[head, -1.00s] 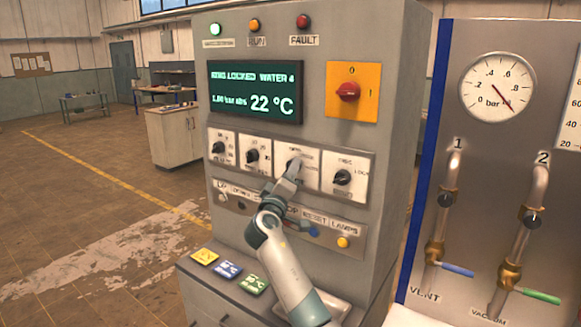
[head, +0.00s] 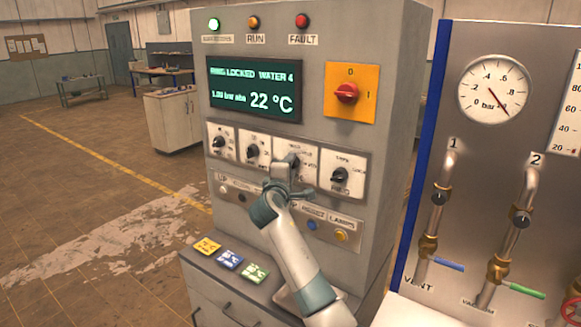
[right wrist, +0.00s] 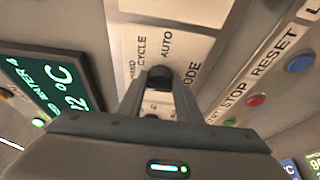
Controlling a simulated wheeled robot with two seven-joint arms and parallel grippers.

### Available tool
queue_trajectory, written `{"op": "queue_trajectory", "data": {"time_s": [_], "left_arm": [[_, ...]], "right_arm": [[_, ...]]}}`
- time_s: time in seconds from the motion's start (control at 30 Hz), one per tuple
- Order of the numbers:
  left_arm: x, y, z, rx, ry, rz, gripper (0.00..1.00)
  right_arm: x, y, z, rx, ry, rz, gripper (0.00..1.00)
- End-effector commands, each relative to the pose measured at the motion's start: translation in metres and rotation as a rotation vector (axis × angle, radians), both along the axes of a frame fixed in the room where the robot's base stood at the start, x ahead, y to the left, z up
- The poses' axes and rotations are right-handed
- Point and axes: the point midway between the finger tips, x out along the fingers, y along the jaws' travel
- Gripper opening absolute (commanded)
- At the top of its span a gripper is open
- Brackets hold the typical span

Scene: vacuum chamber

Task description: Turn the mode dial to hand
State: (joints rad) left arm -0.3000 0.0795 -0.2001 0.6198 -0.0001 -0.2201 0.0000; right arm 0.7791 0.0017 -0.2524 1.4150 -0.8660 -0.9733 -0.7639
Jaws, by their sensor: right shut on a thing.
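The mode dial (right wrist: 161,74) is a dark knob on a white plate (right wrist: 140,44) lettered HAND, CYCLE, AUTO and MODE in the right wrist view. My right gripper (right wrist: 160,86) is shut on the dial, one finger on each side of it. In the head view the right gripper (head: 289,168) is at the third plate (head: 310,160) in the row of dials and covers most of the knob. Which mark the dial points to is hard to tell. My left gripper is not in view.
Two black dials (head: 252,152) sit left of the gripper and another (head: 340,176) sits right. Below is a button strip with blue (head: 311,225) and yellow (head: 341,236) buttons. Above are the green screen (head: 254,90) and red main switch (head: 347,93). Pipes and valves stand at right.

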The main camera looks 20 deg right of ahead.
Motion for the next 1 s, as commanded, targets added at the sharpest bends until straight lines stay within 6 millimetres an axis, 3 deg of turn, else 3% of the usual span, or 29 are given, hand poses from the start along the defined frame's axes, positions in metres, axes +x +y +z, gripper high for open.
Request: {"op": "queue_trajectory", "data": {"time_s": [0.3,0.33,0.4,0.77,1.0], "left_arm": [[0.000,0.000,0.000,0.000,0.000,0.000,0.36],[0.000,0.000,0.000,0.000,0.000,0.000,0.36],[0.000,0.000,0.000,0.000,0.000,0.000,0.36],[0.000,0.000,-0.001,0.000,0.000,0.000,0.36],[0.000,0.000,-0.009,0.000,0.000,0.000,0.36]], "right_arm": [[0.000,0.000,-0.001,-0.003,0.004,0.000,0.09],[0.000,0.000,-0.001,-0.003,0.004,0.000,0.36],[0.000,0.000,-0.001,-0.003,0.004,0.000,0.50],[-0.001,0.001,-0.001,-0.002,0.001,0.000,0.50],[-0.013,0.008,-0.002,-0.002,-0.001,0.001,0.50]]}}
